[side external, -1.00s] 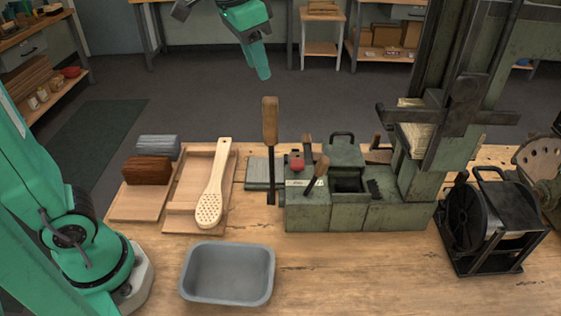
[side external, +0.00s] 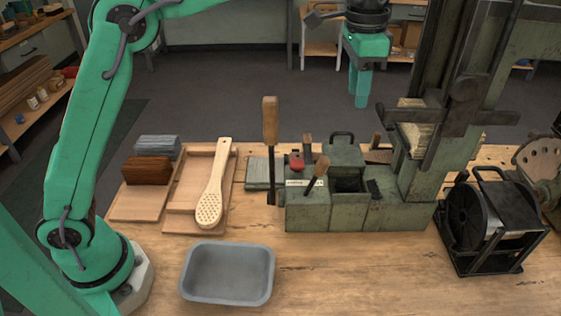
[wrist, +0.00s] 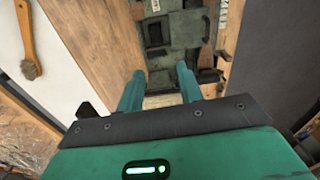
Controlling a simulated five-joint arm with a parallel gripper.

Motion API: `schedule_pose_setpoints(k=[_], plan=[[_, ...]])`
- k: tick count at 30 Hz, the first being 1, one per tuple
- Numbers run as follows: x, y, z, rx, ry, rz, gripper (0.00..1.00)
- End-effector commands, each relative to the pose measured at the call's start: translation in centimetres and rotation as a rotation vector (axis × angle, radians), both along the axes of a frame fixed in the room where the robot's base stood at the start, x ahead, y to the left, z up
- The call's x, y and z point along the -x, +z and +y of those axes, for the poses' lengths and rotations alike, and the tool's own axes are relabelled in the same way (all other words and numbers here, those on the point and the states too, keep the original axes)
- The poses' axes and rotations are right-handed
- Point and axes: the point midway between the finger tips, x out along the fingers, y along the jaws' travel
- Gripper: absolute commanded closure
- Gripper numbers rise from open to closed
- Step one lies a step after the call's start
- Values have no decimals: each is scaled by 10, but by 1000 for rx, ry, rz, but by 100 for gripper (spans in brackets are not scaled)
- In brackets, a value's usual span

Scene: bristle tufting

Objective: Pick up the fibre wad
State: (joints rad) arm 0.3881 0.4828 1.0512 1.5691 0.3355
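Several fibre-like bundles show in the side view, and I cannot tell which is the fibre wad. A grey bundle (side external: 158,147) and a brown bundle (side external: 148,170) sit on a wooden board at the left. A pale straw-coloured bundle (side external: 419,137) sits in the green tufting machine (side external: 308,213), partly hidden by its column. My gripper (side external: 360,98) hangs fingers down, high near the machine and left of its column. In the wrist view its two fingers (wrist: 160,90) are apart with nothing between them, so it is open and empty.
A pale wooden brush blank (side external: 214,190) lies in a wooden tray (side external: 185,226). A grey bin (side external: 228,290) stands at the front. A black-framed drum (side external: 490,225) stands right. An upright wooden-handled lever (side external: 270,122) rises at the machine's left. The front bench is clear between bin and drum.

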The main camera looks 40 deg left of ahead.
Motion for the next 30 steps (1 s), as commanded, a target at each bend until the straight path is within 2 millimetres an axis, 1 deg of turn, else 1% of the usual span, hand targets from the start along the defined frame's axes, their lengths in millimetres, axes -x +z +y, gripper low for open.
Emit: schedule_pose_setpoints(k=[4, 13, 20, 23, 28, 30], plan=[[-6, -8, -10, -6, -26, 15, 64], [-13, -20, -26, -16, -64, 37, 64], [-12, -40, -25, -17, -62, 37, 64], [-12, -49, -25, -16, -62, 38, 64], [-12, -74, -24, -17, -62, 38, 64], [-12, -90, -24, -18, -62, 40, 64]])
